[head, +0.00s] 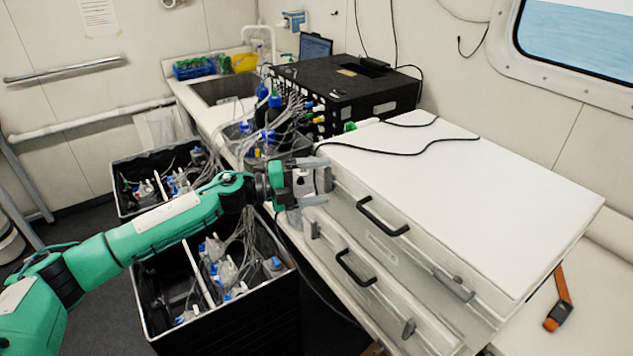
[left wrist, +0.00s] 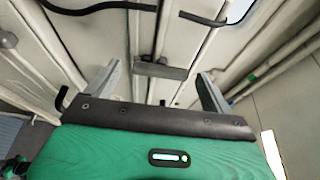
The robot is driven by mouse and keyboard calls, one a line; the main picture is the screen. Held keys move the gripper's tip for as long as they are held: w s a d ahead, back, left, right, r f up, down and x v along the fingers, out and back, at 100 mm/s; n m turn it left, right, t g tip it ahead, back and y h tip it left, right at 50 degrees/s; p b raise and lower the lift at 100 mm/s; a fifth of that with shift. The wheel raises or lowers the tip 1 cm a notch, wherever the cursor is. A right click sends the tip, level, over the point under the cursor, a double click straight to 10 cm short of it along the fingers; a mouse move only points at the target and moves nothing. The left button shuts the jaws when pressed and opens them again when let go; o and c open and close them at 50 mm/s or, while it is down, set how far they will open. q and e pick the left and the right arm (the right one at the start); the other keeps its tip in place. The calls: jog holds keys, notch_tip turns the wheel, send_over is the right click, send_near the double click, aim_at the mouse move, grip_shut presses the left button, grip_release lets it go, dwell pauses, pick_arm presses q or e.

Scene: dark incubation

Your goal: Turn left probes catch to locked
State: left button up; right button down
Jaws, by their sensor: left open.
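Two pale cases are stacked on the counter, an upper case (head: 470,190) and a lower one (head: 378,300). The upper case's front has a grey left catch (head: 327,178), a black handle (head: 382,217) and a grey right catch (head: 454,285). My left gripper (head: 321,182) is open and empty at the upper left catch, its fingers partly hiding it. In the left wrist view, a grey catch (left wrist: 160,70) lies crosswise between the open fingertips, with no clear contact. The lower case has its own left catch (head: 313,230). I cannot read which case is marked probes.
Black bins (head: 222,335) with bottles and tubing stand below my left arm. A black instrument (head: 352,88) with tubing stands behind the gripper. A black cable (head: 420,150) lies on the upper case. An orange and black tool (head: 559,312) lies at the right.

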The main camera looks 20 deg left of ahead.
pick_arm(q)
jog(key=b+v, duration=0.6)
jog(key=v, duration=0.7)
jog(key=shift+s+a, duration=0.15)
jog(key=shift+a, duration=0.2)
